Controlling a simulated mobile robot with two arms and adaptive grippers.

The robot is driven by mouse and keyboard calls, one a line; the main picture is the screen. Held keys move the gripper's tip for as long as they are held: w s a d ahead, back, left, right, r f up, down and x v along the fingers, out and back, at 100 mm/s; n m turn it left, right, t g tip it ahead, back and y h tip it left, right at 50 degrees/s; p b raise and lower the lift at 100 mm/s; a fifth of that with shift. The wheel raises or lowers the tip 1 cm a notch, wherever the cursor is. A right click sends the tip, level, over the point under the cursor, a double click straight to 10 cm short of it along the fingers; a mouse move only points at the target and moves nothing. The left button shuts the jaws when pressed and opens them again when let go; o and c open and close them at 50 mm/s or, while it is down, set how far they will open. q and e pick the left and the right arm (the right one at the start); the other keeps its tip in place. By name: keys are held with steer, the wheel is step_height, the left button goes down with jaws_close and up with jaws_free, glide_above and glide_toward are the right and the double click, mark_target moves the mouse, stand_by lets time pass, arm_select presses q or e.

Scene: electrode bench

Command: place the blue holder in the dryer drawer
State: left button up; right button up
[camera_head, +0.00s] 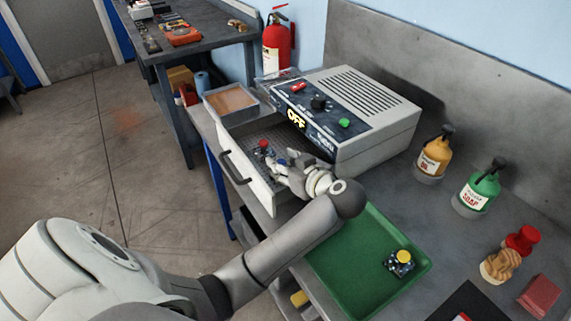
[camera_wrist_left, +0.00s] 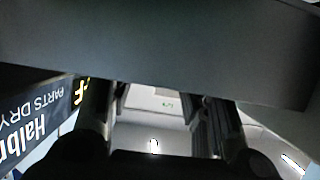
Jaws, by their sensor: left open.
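The grey-white dryer (camera_head: 365,115) stands on the bench, with its drawer (camera_head: 236,178) pulled out. A small dark holder with a red knob (camera_head: 263,146) is in the drawer; its body looks bluish but is too small to be sure. Another small dark bluish holder with a yellow knob (camera_head: 402,258) sits on the green tray (camera_head: 340,285). My left gripper (camera_head: 274,160) is open over the drawer, close beside the red-knobbed holder; whether they touch I cannot tell. In the left wrist view the open fingers (camera_wrist_left: 160,118) show no holder between them.
The dryer's display reads OFF. An orange bottle (camera_head: 433,158) and a green bottle (camera_head: 477,192) stand right of the dryer. A shallow open box (camera_head: 230,102) lies behind the drawer. A fire extinguisher (camera_head: 277,45) is at the wall. Much of the green tray is bare.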

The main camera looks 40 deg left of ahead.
arm_select(q)
steer(key=v, duration=1.2)
steer(key=shift+b, duration=0.3)
steer(key=shift+s+f, duration=0.1)
steer(key=shift+s, duration=0.05)
